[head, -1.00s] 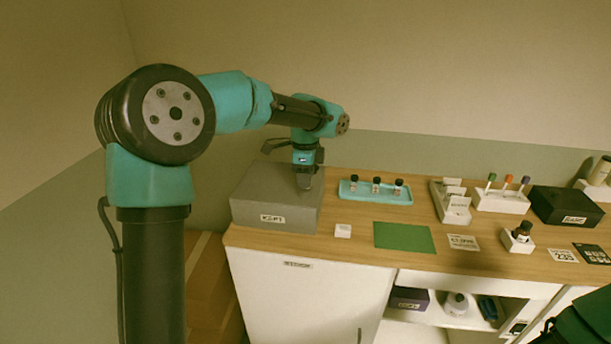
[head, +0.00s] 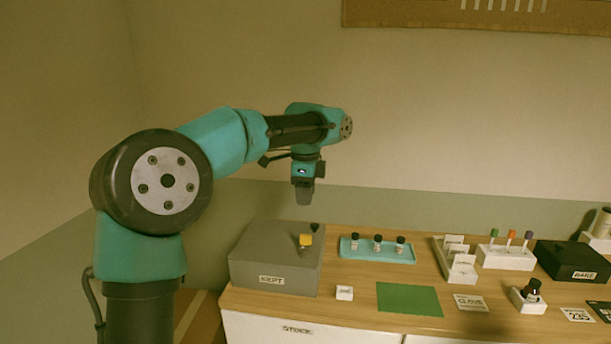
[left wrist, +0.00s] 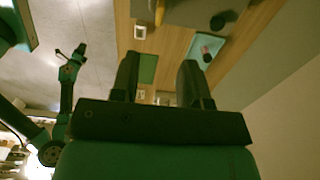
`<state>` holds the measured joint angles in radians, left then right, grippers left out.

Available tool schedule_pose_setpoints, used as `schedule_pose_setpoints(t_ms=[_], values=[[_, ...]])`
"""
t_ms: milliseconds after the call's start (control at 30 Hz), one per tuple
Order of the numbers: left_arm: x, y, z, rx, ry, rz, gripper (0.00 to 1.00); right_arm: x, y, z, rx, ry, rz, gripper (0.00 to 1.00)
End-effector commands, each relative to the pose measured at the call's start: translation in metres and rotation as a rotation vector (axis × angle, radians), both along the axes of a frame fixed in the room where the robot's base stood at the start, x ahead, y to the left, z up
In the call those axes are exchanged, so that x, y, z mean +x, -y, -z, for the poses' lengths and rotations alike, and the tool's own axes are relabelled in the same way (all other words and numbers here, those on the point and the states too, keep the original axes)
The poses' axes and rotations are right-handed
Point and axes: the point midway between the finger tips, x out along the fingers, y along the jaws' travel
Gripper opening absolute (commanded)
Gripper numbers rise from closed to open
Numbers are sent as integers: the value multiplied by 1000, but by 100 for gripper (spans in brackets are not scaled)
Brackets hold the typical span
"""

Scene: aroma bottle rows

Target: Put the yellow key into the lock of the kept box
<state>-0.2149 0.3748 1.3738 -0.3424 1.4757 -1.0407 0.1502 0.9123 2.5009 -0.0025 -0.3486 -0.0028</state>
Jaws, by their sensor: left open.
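The kept box (head: 262,255) is a grey box with a "KEPT" label at the left end of the counter. The yellow key (head: 306,240) stands upright on its top, at a small grey lock fitting; how deep it sits is too small to tell. My left gripper (head: 304,200) is open and empty above the box, clear of the key. Its two dark fingers also show apart in the left wrist view (left wrist: 160,75). My right arm shows at the left of that view, its jaws too small to read.
A turquoise tray (head: 349,254) with dark-capped bottles stands right of the box. A small white block (head: 344,293) and a green mat (head: 409,299) lie in front. Farther right are a card holder (head: 440,262), a white rack (head: 506,259) and a black box (head: 573,261).

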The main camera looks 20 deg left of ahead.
Motion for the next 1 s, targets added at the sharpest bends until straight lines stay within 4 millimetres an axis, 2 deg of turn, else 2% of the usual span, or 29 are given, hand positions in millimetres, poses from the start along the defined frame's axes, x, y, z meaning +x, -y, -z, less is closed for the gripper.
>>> schedule_pose_setpoints(t_ms=[100, 300, 1000], values=[[0, 1, -23, -1, 3, 1, 42, 0, 0, 0, 0, 0, 0, 43], [0, 0, -44, -1, 0, 0, 42, 0, 0, 0, 0, 0, 0, 43], [0, 0, -48, 0, 0, 0, 42, 0, 0, 0, 0, 0, 0, 43]])
